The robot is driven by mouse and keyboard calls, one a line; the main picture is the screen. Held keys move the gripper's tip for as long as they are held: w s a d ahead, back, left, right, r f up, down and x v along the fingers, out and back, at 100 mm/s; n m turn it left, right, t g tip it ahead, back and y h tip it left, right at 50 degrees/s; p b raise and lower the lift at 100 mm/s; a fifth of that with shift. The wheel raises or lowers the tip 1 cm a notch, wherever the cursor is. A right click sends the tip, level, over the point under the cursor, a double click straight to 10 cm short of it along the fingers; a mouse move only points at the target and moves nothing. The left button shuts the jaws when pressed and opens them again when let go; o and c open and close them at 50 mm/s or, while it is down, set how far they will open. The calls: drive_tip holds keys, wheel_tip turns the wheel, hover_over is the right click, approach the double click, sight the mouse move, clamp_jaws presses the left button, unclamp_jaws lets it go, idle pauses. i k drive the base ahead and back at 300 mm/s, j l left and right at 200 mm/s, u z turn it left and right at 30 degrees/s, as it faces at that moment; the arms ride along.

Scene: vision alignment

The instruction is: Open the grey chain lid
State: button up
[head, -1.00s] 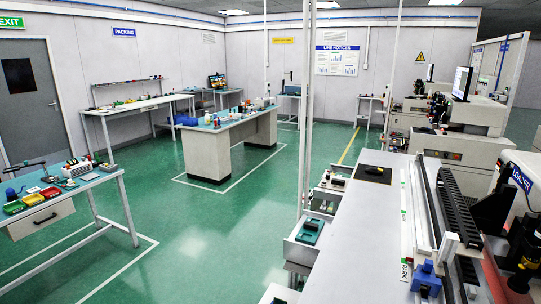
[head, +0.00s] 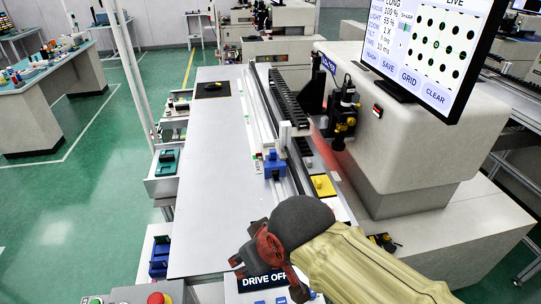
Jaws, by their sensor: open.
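A black segmented chain (head: 287,103) runs lengthwise along the right of the long bench in the head view. A long pale grey strip (head: 262,112) lies along its left side. I cannot tell whether this strip is the grey chain lid; no lid stands visibly raised. My gripper (head: 268,264) is open at the bottom centre, over the near end of the bench by the DRIVE OFF sign (head: 262,281). It looks empty and is well short of the chain. My wrist and forearm hide part of the bench's near right end.
A blue block (head: 273,166) and a yellow block (head: 322,186) sit near the chain's near end. A camera machine (head: 425,140) with a monitor (head: 425,45) stands on the right. The grey bench top (head: 212,170) is mostly clear. A red button (head: 158,298) is at the bottom left.

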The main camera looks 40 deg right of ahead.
sight(313, 165)
drive_tip(key=z, duration=1.25)
drive_tip(key=i+l, duration=0.1)
drive_tip(key=l, duration=0.5)
drive_tip(key=i, duration=0.05)
